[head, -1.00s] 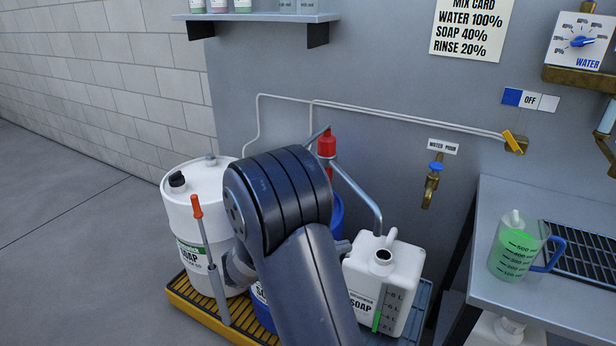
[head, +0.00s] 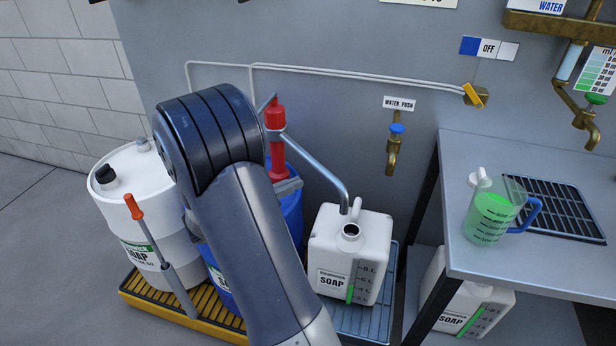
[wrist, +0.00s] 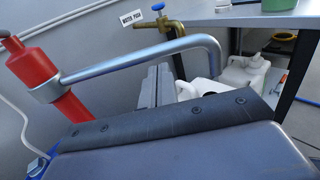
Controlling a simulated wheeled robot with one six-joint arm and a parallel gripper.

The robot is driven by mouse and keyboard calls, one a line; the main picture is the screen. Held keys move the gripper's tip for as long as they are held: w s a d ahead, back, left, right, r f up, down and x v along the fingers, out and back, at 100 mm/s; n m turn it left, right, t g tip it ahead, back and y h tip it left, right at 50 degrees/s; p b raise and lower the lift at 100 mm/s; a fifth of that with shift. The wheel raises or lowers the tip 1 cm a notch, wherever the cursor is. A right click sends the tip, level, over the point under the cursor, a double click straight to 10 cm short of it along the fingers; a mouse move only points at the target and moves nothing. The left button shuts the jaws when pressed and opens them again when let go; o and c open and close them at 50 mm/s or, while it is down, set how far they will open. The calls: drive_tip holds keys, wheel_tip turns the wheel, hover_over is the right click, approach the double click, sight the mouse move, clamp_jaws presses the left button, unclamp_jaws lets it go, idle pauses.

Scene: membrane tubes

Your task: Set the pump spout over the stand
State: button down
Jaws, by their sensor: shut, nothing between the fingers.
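The pump has a red body (head: 274,150) on a blue drum (head: 292,205) and a bent grey spout (head: 318,162). The spout's end comes down just behind the mouth of a white soap jug (head: 360,245). The jug stands on a blue-grey grated stand (head: 372,320). In the wrist view the spout (wrist: 140,62) runs from the red body (wrist: 35,70) toward the jug (wrist: 205,88). My gripper (wrist: 153,85) is shut and empty, close to the spout's middle; I cannot tell whether they touch. In the head view my arm hides much of the blue drum.
A white soap drum (head: 140,205) stands on a yellow grated pallet (head: 150,298), with an orange-handled tool (head: 150,240) in front. A brass water tap (head: 394,150) is on the wall. At right, a bench (head: 460,155) holds a measuring jug (head: 490,215) of green liquid. Another soap jug (head: 462,295) sits below.

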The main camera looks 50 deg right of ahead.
sight(321, 173)
drive_tip(key=shift+x, duration=2.55)
drive_tip(key=shift+s+x, duration=0.2)
drive_tip(key=shift+x, duration=1.45)
drive_tip(key=shift+a, duration=0.1)
drive_tip(key=shift+r, duration=0.1)
drive_tip(key=shift+a+p, duration=0.25)
drive_tip(key=shift+p, duration=0.05)
drive_tip(key=s+v, duration=0.1)
drive_tip(key=v, duration=1.2)
drive_tip(key=shift+a, duration=0.5)
drive_tip(key=shift+s, duration=0.15)
